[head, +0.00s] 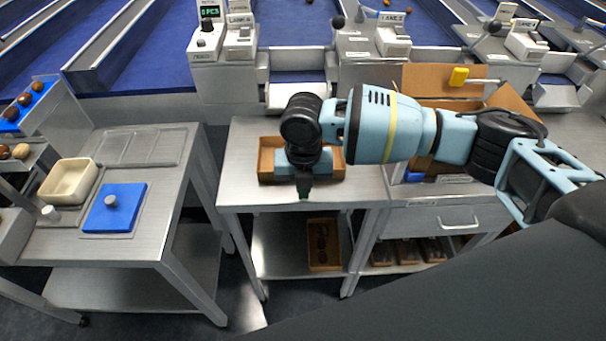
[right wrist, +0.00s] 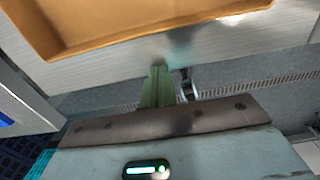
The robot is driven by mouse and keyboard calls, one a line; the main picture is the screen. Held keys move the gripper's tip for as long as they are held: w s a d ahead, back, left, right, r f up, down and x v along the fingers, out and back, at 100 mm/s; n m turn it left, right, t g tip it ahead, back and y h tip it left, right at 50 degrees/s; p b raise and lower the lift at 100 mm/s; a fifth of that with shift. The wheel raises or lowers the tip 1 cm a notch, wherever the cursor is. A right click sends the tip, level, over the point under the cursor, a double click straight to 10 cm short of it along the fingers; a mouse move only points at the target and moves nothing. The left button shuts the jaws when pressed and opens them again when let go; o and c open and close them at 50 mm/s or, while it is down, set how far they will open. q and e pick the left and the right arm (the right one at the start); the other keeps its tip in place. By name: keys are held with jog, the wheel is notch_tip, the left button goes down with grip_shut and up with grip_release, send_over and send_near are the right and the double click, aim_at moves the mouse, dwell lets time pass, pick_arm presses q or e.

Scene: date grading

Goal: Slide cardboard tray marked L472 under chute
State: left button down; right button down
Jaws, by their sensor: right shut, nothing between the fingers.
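A brown cardboard tray (head: 266,166) sits on the steel table in front of a metal chute (head: 297,92). My right arm covers its middle, and no L472 mark can be read. In the right wrist view the tray (right wrist: 140,28) fills the top, and its interior looks empty where it shows. My right gripper (head: 304,192) points down at the tray's near side. Its green fingers (right wrist: 158,72) are shut and empty, just outside the tray's near wall; whether they touch it I cannot tell. My left gripper is not in view.
A steel table (head: 240,192) carries the tray; its lower shelf holds another cardboard box (head: 323,245). To the left, a side table has a cream bowl (head: 68,180) and a blue pad (head: 114,208). An open carton (head: 430,82) stands at the right.

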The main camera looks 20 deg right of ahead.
jog(key=shift+w+d+r, duration=0.15)
jog(key=shift+w+d, duration=0.1)
jog(key=shift+w, duration=0.6)
jog(key=shift+w+d+r, duration=0.1)
jog(key=shift+w+d, duration=0.15)
jog(key=shift+w, duration=0.6)
